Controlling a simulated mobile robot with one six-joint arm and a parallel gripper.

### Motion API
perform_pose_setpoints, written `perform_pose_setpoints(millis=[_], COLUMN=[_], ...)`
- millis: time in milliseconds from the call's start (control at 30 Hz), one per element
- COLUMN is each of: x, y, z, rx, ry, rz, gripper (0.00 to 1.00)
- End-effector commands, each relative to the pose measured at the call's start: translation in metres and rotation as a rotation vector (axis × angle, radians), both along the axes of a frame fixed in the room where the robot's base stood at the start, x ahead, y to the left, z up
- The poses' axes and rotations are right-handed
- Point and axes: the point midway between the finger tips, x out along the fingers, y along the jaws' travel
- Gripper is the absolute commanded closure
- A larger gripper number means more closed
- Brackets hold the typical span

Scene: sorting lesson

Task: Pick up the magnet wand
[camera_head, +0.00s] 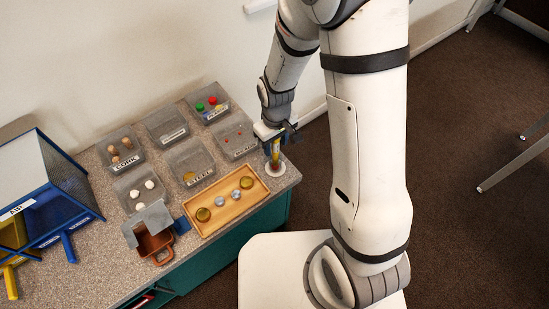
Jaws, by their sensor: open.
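The magnet wand (275,152) looks like a slim upright stick, mostly yellow with a dark lower end. It stands in a round white base (281,171) at the right end of the speckled counter. My gripper (273,137) is directly above and at the top of the wand, pointing down. Its jaws are open. The wand's top is partly hidden by the gripper, and I cannot tell whether the fingers touch it.
A wooden tray (229,223) with round metal pieces lies just left of the base. Several grey bins, including the one labelled CORK (110,143), stand behind. A copper-coloured container (153,243) and a blue mesh box (73,184) are farther left. The counter's right edge is close.

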Motion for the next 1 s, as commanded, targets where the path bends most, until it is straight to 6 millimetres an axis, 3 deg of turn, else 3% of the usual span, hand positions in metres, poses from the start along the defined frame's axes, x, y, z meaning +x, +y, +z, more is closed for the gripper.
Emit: perform_pose_setpoints(millis=[300,867,1000], x=[-0.0002,-0.0002,-0.0002], y=[0.0004,0.0008,0.001], z=[-0.0066,-0.0062,-0.0062], rx=[0.001,0.001,0.001], ry=[-0.001,-0.001,-0.001], rz=[0.001,0.002,0.002], gripper=[0.55,1.0,1.0])
